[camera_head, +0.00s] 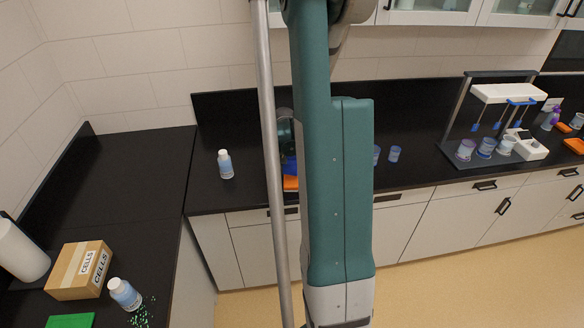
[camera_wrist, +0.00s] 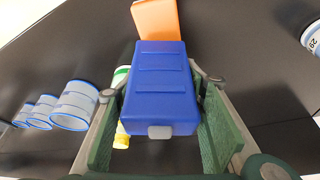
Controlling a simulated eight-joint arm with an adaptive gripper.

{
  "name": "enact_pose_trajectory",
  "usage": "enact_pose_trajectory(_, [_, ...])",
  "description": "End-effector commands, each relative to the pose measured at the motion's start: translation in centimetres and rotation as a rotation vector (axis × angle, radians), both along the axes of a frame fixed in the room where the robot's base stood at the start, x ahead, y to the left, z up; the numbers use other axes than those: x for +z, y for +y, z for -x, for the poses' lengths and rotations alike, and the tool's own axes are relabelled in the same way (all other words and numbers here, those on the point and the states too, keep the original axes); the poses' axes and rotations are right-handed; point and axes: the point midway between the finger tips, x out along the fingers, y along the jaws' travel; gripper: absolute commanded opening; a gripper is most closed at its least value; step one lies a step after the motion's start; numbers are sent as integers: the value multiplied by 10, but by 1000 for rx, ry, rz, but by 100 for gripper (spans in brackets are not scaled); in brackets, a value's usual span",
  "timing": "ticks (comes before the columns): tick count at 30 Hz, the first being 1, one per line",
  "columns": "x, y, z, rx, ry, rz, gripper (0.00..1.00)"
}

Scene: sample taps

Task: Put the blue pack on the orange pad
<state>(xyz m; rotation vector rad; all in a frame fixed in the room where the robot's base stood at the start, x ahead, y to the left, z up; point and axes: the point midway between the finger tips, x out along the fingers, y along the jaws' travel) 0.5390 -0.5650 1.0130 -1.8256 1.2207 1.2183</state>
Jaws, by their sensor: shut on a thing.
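The blue pack (camera_wrist: 160,85) fills the middle of the wrist view, between the green-padded fingers of my gripper (camera_wrist: 158,95), which is shut on it. In the head view a bit of the blue pack (camera_head: 290,167) shows beside my arm, which hides most of it and my fingers. The orange pad (camera_wrist: 156,20) shows just beyond the pack's far end in the wrist view. The pack covers part of that view of it, and I cannot tell whether they touch. In the head view a corner of the orange pad (camera_head: 290,183) shows near the counter's front edge.
A white bottle (camera_head: 225,164) stands left of the pad. Several blue-rimmed cups (camera_wrist: 74,105) stand on the other side. A partly hidden green-and-yellow item (camera_wrist: 121,140) lies behind the pack. The black counter (camera_head: 215,190) is bare around the bottle.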

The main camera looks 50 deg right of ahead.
Motion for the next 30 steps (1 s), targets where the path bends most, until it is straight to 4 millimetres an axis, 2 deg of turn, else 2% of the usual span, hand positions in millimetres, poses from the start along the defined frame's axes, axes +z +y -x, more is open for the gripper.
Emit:
enact_pose_trajectory(10, [-28,0,0,0,0,0,24])
enact_pose_trajectory(26, [-34,0,0,0,0,0,24])
enact_pose_trajectory(27, [-34,0,0,0,0,0,42])
enact_pose_trajectory(30, [-33,0,0,0,0,0,54])
